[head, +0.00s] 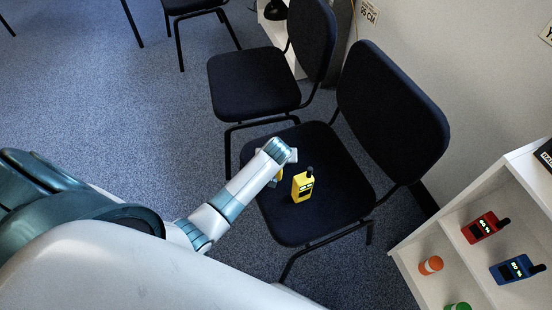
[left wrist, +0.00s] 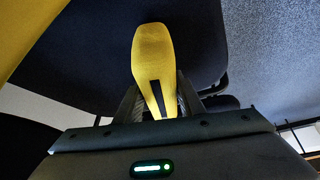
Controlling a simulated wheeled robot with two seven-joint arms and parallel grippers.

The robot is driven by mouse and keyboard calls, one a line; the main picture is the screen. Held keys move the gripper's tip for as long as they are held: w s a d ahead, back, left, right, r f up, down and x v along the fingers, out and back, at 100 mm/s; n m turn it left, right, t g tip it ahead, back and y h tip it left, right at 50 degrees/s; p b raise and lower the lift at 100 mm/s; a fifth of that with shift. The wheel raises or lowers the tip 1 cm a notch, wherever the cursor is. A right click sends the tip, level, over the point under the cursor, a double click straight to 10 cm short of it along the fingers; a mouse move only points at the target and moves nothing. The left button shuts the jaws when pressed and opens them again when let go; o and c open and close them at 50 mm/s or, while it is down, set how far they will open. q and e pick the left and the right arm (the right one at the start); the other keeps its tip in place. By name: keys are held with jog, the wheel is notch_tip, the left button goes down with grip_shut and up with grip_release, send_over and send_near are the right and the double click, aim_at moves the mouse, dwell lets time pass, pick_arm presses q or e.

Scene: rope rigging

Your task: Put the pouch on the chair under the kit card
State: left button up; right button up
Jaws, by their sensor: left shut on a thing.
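My left gripper (head: 279,173) is over the seat of the near dark chair (head: 392,112) in the head view. It is shut on a smooth yellow thing, which looks like the pouch (left wrist: 152,55), between its fingers in the left wrist view. In the head view my wrist hides most of it; whether it touches the seat I cannot tell. A yellow handheld radio (head: 302,186) stands on the same seat, just right of the gripper. A wall card (head: 369,12) hangs above the chairs; another card (head: 546,34) is cut off at the right edge. My right gripper is not in view.
A second dark chair (head: 252,82) stands behind the near one. A white shelf (head: 409,248) at lower right holds a red radio (head: 480,228), a blue radio (head: 513,268), an orange cylinder (head: 431,265) and a green one (head: 458,306). Carpet at left is mostly free.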

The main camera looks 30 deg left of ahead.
pick_arm(q)
jog(key=shift+f, duration=0.15)
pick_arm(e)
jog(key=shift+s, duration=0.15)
pick_arm(q)
jog(key=shift+f, duration=0.2)
jog(key=o, duration=1.2)
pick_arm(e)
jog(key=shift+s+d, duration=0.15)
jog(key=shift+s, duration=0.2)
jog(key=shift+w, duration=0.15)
